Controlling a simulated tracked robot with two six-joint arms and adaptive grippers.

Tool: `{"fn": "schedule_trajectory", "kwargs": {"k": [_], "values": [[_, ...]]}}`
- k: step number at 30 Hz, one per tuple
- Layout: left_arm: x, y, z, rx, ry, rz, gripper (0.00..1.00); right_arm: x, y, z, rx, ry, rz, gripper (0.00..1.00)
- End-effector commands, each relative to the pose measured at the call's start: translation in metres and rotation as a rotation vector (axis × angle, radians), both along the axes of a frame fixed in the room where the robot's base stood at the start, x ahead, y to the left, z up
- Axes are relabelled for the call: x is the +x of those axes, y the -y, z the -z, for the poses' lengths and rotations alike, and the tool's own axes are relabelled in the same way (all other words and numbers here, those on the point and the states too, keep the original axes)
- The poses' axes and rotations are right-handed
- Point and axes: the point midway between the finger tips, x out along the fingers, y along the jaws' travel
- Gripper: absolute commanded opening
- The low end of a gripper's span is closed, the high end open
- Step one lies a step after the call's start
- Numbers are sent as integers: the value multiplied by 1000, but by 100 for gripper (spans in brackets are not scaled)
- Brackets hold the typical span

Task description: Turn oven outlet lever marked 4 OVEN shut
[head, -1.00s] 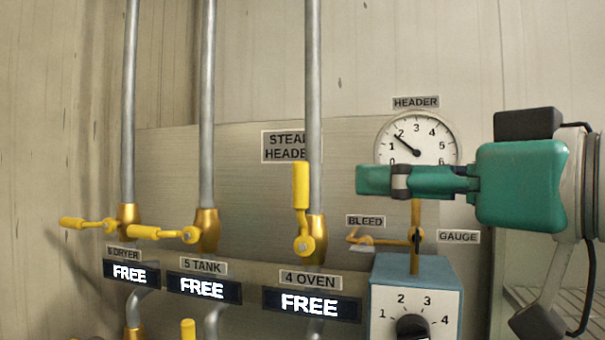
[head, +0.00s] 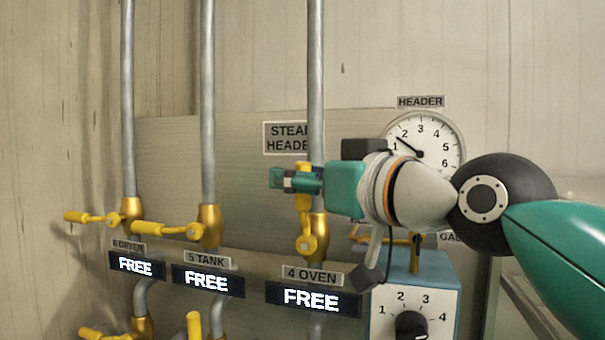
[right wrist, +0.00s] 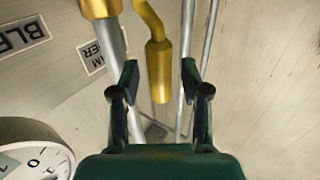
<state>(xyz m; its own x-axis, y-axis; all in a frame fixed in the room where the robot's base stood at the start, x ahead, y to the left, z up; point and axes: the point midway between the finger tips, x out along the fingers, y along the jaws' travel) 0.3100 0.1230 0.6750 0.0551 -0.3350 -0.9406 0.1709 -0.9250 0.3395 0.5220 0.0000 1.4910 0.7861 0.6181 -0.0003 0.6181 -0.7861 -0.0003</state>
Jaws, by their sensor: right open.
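The yellow lever (head: 306,242) on the valve above the 4 OVEN label (head: 312,276) points up along its pipe. Its display reads FREE (head: 311,299). My right gripper (head: 282,180) points left across the upper part of the handle in the head view and hides some of it. In the right wrist view, the yellow handle (right wrist: 160,72) shows between the two open fingers (right wrist: 160,82), with gaps on both sides, so I see no touch there. How deep the handle lies between the fingers is hard to tell. My left gripper is not in view.
The 5 TANK lever (head: 165,231) and 6 DRYER lever (head: 92,217) point left, roughly level. The header gauge (head: 430,140) and blue selector box (head: 425,262) are to the right. Vertical grey pipes (head: 208,100) rise behind the levers. More yellow handles show at the lower left.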

Motion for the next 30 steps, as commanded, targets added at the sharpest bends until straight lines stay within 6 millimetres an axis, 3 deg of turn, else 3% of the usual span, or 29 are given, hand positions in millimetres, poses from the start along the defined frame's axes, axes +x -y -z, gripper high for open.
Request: {"fn": "schedule_trajectory", "kwargs": {"k": [5, 13, 30], "values": [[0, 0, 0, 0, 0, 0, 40, 0, 0, 0, 0, 0, 1, 45], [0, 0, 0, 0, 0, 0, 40, 0, 0, 0, 0, 0, 1, 0], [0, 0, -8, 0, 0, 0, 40, -6, 2, -3, -33, -10, 7, 0]]}}
